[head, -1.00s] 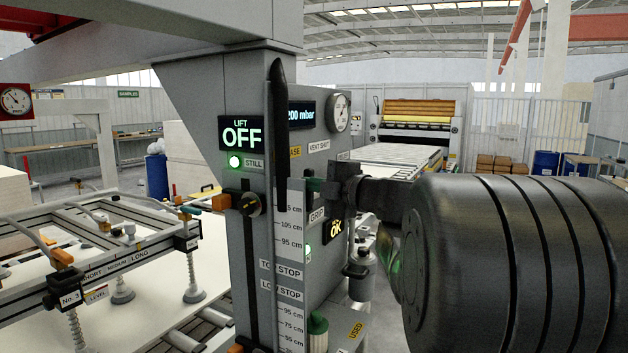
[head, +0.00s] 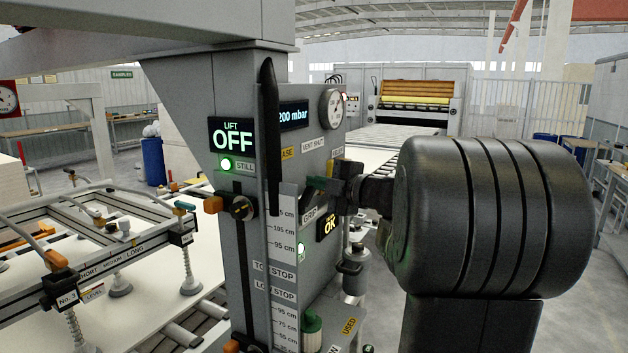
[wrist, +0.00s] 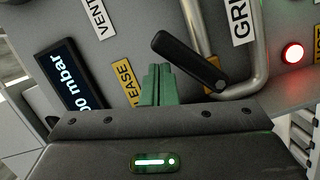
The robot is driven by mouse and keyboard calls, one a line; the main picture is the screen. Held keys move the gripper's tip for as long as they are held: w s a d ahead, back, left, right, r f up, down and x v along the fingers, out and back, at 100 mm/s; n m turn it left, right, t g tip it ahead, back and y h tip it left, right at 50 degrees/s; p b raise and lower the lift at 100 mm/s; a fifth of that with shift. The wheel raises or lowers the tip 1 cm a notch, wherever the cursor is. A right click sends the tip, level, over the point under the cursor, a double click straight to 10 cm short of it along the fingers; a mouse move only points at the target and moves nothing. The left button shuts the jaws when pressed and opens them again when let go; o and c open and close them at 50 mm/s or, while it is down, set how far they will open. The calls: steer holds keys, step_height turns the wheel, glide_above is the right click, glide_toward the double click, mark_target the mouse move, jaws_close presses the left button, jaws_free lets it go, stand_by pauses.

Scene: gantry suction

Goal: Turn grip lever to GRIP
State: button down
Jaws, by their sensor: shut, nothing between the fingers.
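The grip lever (wrist: 188,62) is a black bar in the wrist view, slanting from upper left to a rounded lower-right end. The yellow RELEASE label (wrist: 126,84) is left of it and the white GRIP label (wrist: 241,20) is to its right. My gripper (wrist: 157,72) has its green fingers shut and empty, just below and left of the lever. Whether they touch it I cannot tell. In the head view my gripper (head: 317,183) is at the panel above the GRIP label (head: 309,216); I cannot make out the lever there.
A bent metal pipe (wrist: 258,55) runs beside the lever in the wrist view. The column (head: 187,105) carries a LIFT OFF display (head: 232,141), a 200 mbar display (head: 293,116) and a long upright black handle (head: 269,130). A suction frame (head: 110,245) stands at left.

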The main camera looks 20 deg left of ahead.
steer(key=shift+w+d+f+m+p, duration=0.1)
steer(key=shift+w+f+m+p, duration=0.65)
steer(key=shift+w+f, duration=0.65)
steer(key=shift+w, duration=0.1)
